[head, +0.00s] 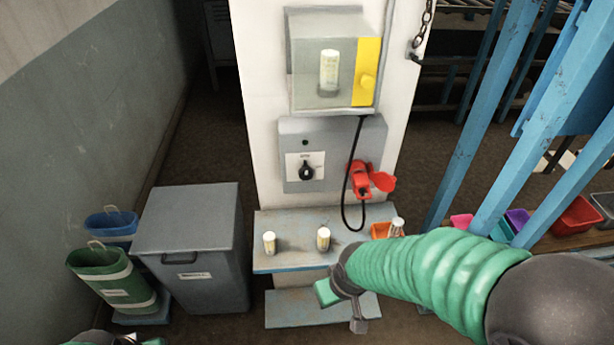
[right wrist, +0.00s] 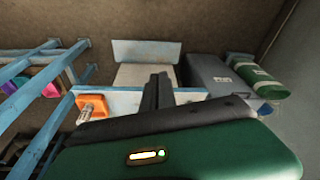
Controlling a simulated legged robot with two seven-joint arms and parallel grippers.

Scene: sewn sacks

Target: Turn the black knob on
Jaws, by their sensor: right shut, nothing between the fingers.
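The black knob (head: 306,172) sits on a white plate on the grey switch panel (head: 345,135), fixed to the white pillar. Its pointer looks roughly upright. My right gripper (head: 358,325) is below and to the right of the knob, low in front of the shelf, and apart from the panel. In the right wrist view its dark fingers (right wrist: 159,80) are together with nothing between them; the knob does not show there. A small green and dark part of my left gripper (head: 122,339) shows at the bottom edge of the head view; its fingers cannot be made out.
A yellow-fronted box (head: 367,72) hangs above the panel. A red plug (head: 362,180) with a black cable is right of the knob. Bottles (head: 269,242) stand on the shelf (head: 288,222) below. A grey bin (head: 190,235) stands left; blue posts (head: 490,120) rise right.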

